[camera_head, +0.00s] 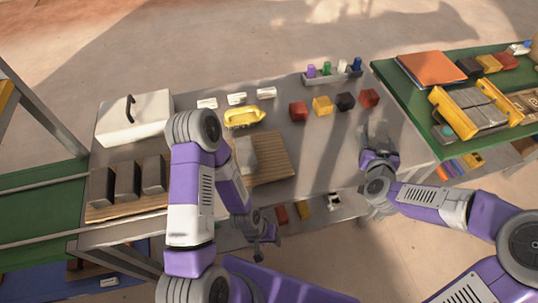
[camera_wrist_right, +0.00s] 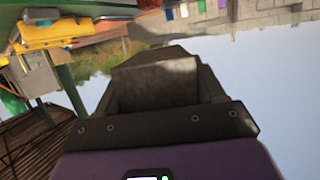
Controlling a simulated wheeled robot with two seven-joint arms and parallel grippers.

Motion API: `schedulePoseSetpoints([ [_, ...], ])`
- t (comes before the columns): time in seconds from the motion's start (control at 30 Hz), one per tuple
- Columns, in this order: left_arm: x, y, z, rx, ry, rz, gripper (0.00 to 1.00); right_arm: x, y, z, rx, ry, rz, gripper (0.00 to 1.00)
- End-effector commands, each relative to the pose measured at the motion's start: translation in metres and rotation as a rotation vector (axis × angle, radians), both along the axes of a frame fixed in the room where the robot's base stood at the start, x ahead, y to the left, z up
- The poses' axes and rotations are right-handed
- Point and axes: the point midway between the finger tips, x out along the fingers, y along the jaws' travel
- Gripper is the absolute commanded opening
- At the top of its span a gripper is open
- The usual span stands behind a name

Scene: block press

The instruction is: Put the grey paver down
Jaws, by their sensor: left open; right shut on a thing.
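My right gripper (camera_head: 378,145) is over the right part of the grey table. In the right wrist view (camera_wrist_right: 155,95) it is shut on a grey paver (camera_wrist_right: 155,82), held between its dark fingers. My left gripper (camera_head: 266,240) is open and empty, low near the table's front edge. Several grey pavers stand in a row on a wooden board (camera_head: 140,205) at the left, including the nearest one (camera_head: 101,187).
A white box with a black handle (camera_head: 118,122) and a yellow tool (camera_head: 243,117) are on the table. A yellow crate (camera_head: 440,112) with pavers is on the green right table (camera_head: 408,98).

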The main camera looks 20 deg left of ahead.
Motion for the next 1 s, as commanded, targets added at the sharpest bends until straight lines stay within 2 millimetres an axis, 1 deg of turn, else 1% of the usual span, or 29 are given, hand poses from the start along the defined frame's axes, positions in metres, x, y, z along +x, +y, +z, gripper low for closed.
schedulePoseSetpoints([
  [0.03,0.000,0.000,0.005,0.000,0.000,0.000,0.43,0.001,0.024,0.003,0.005,-0.006,0.044,0.00],
  [0.07,0.000,0.000,0.006,0.000,0.000,0.000,0.43,0.001,0.036,0.003,0.006,-0.007,0.068,0.00],
  [0.1,0.000,0.000,0.009,0.000,0.000,0.000,0.43,0.000,0.055,0.002,0.009,-0.008,0.102,0.00],
  [0.17,0.000,0.000,0.012,0.000,0.000,0.000,0.43,-0.003,0.084,0.000,0.012,-0.007,0.155,0.00],
  [0.2,0.000,0.000,0.015,0.000,0.000,0.000,0.43,-0.006,0.103,-0.002,0.012,-0.007,0.192,0.00],
  [0.27,0.000,0.000,0.018,0.000,0.000,0.000,0.43,-0.012,0.133,-0.005,0.013,-0.007,0.248,0.00],
  [0.3,0.000,0.000,0.020,0.000,0.000,0.000,0.43,-0.017,0.152,-0.007,0.012,-0.007,0.283,0.00],
  [0.4,0.000,0.000,0.025,0.000,0.000,0.000,0.43,-0.031,0.193,-0.012,0.006,-0.008,0.364,0.00],
  [0.5,0.000,0.000,0.028,0.000,0.000,0.000,0.43,-0.044,0.225,-0.017,-0.001,-0.009,0.427,0.00],
  [0.6,0.000,0.000,0.031,0.000,0.000,0.000,0.43,-0.055,0.247,-0.021,-0.006,-0.011,0.472,0.00],
  [0.7,0.000,0.000,0.032,0.000,0.000,0.000,0.43,-0.061,0.259,-0.024,-0.010,-0.012,0.498,0.00],
  [0.77,0.000,0.000,0.031,0.000,0.000,0.000,0.43,-0.064,0.263,-0.030,-0.011,-0.010,0.505,0.00],
  [1.0,0.000,0.000,0.020,0.000,0.000,0.000,0.43,-0.065,0.264,-0.072,-0.012,-0.007,0.509,0.00],
])
